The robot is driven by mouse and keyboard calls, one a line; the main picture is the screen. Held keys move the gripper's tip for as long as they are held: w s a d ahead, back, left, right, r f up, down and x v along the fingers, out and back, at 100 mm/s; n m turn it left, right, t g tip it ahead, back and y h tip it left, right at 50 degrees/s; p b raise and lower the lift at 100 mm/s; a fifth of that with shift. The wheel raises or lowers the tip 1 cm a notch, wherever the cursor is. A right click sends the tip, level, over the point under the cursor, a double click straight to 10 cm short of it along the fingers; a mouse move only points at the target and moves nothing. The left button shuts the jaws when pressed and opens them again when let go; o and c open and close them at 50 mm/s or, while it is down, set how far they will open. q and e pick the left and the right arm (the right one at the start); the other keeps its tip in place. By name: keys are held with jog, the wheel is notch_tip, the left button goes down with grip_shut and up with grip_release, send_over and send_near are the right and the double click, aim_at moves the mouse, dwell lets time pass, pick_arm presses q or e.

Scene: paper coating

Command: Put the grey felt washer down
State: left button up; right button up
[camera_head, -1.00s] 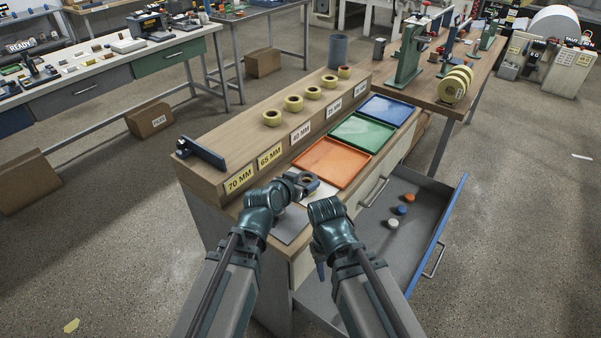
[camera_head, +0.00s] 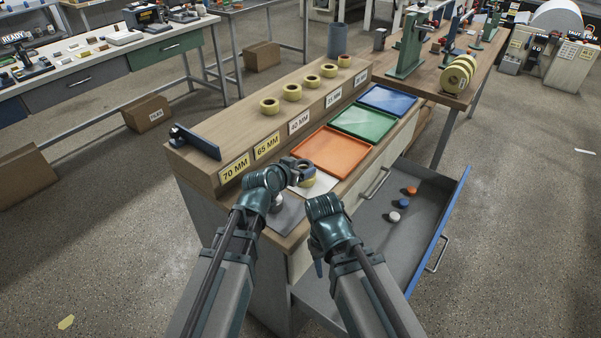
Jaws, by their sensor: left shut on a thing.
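My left gripper (camera_head: 298,166) is shut at the front part of the bench, just before the orange tray. A small grey ring, which looks like the grey felt washer (camera_head: 305,170), is at its fingertips and partly hidden by them. A yellowish ring (camera_head: 307,181) shows just below it, over a white sheet (camera_head: 322,186). I cannot tell whether the washer touches this ring. My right gripper (camera_head: 319,267) hangs low beside the bench front, mostly hidden behind its own wrist; its fingers do not show clearly.
Orange (camera_head: 331,152), green (camera_head: 364,123) and blue (camera_head: 389,99) trays run along the bench. Several yellow rolls (camera_head: 270,106) stand on the raised shelf, above size labels (camera_head: 234,167). An open drawer (camera_head: 422,220) with small caps juts out at right. A grey plate (camera_head: 286,214) lies at the near end.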

pick_arm(q)
jog(key=shift+r, duration=0.1)
jog(key=shift+f+b, duration=0.45)
jog(key=shift+f, duration=0.05)
jog(key=o, duration=1.2)
jog(key=shift+r, duration=0.15)
